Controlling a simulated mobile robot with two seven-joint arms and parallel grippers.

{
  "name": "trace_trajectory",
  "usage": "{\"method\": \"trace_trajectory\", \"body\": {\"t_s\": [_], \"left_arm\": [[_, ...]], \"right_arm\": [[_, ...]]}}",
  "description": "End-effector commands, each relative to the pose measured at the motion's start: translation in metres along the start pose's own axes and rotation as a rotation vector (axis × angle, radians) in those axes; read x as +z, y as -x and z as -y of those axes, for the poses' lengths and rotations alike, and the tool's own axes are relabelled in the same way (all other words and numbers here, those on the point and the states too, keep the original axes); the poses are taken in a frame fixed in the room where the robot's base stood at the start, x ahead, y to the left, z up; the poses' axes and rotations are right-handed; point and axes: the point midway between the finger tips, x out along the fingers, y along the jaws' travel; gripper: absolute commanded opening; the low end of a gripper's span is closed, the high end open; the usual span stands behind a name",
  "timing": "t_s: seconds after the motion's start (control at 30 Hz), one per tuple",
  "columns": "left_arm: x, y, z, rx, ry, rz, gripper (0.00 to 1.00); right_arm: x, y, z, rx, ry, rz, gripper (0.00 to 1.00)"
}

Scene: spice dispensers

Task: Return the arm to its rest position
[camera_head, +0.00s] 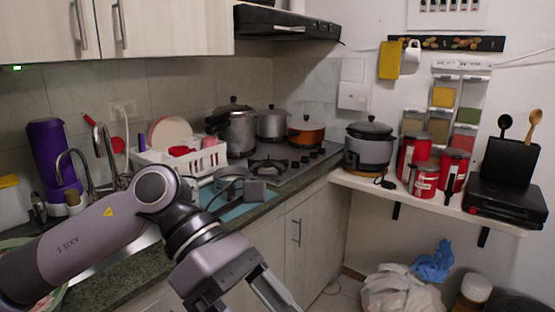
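My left arm reaches in from the left, over the sink and counter edge. My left gripper (272,291) hangs in front of the lower cabinets, and its fingers point down to the lower right. The fingertips are at or past the bottom edge, so how wide they stand cannot be made out. Nothing held shows between the visible finger parts. My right arm and gripper are not in view. The wall spice dispensers (439,127) are at the right, well away from my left gripper.
A stove (291,158) with pots stands at the back. A shelf (460,211) at the right holds a rice cooker (369,150), red canisters (425,179) and a black appliance (506,200). A white dish rack (205,160) is behind my arm. Bags (400,290) lie on the floor.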

Motion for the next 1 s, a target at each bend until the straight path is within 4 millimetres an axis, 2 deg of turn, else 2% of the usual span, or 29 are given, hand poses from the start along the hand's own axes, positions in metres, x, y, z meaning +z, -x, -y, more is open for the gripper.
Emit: {"method": "trace_trajectory", "body": {"t_s": [0.03, 0.1, 0.23, 0.4, 0.57, 0.67, 0.77, 0.87, 0.97, 1.0], "left_arm": [[0.007, -0.010, 0.002, -0.045, 0.039, 0.103, 0.90], [0.019, -0.017, 0.005, -0.100, 0.098, 0.246, 0.90], [0.037, -0.019, 0.004, -0.196, 0.233, 0.512, 0.90], [0.049, -0.006, -0.009, -0.312, 0.449, 0.853, 0.90], [0.038, 0.014, -0.033, -0.411, 0.691, 1.165, 0.90], [0.019, 0.027, -0.053, -0.467, 0.857, 1.355, 0.90], [-0.011, 0.036, -0.074, -0.515, 1.035, 1.538, 0.90], [-0.050, 0.040, -0.094, -0.558, 1.222, 1.717, 0.90], [-0.098, 0.037, -0.110, -0.594, 1.417, 1.892, 0.90], [-0.120, 0.034, -0.115, -0.605, 1.498, 1.960, 0.90]], "right_arm": [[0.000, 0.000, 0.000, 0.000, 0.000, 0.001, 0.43], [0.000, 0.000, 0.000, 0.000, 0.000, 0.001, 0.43], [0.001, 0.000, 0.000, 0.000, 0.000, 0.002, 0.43], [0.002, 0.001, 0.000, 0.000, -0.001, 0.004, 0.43], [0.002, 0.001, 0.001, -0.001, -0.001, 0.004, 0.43], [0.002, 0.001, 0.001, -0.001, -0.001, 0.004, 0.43], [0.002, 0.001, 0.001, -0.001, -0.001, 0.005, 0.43], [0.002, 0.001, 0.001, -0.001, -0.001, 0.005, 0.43], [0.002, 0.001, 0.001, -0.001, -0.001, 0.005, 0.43], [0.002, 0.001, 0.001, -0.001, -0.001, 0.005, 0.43]]}}
